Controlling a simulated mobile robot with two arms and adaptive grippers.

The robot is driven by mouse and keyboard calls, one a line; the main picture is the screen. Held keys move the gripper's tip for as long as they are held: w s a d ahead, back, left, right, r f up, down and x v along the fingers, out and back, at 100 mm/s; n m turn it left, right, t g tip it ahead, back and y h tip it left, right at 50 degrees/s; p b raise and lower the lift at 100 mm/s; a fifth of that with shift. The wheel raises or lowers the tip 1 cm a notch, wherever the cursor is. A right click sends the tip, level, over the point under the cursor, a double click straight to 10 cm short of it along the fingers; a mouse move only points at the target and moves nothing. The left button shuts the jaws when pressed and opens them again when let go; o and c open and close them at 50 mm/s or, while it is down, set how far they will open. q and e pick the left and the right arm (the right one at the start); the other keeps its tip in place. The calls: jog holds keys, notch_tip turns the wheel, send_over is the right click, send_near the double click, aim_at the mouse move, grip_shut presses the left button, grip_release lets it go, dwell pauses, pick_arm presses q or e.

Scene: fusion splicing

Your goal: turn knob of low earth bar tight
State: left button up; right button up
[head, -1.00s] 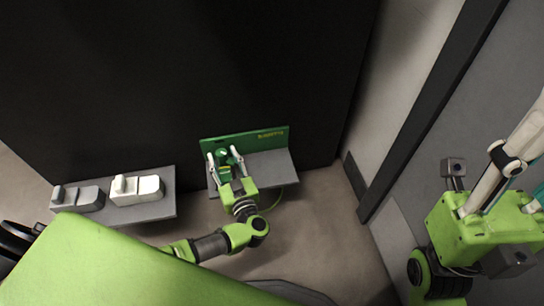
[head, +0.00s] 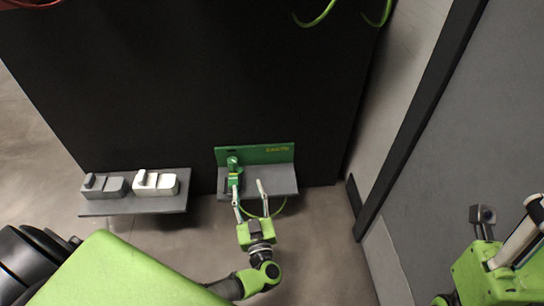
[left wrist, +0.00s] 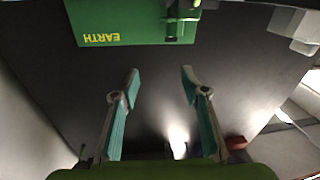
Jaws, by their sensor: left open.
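The low earth bar is a green back plate (head: 270,153) lettered EARTH above a grey shelf, low on the black panel in the head view. A green knob (head: 232,163) with a green clamp (head: 233,181) is at its left part. In the left wrist view the plate (left wrist: 115,25) shows upside down, with the knob part (left wrist: 180,12) cut by the top edge. My left gripper (head: 249,187) is open and empty, its fingers spread (left wrist: 160,78), standing off in front of the bar. My right gripper (head: 505,225) is partly visible at the right edge; its fingertips are not clear.
A grey shelf (head: 140,207) with two blocks, one grey (head: 104,188) and one white (head: 155,183), is left of the bar. A green cable (head: 282,206) loops below the bar. A dark post and grey wall (head: 470,120) stand at right. Floor before the panel is clear.

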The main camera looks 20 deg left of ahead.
pick_arm(q)
jog(key=d+r+n+t, duration=0.1)
jog(key=d+r+t, duration=0.2)
jog(key=r, duration=0.7)
jog(key=d+r+n+t+p, duration=0.1)
jog(key=d+r+t, duration=0.2)
jog(key=r, duration=0.7)
jog(key=shift+d+h+p, duration=0.3)
jog(key=shift+d+h, duration=0.1)
jog(key=shift+d, duration=0.3)
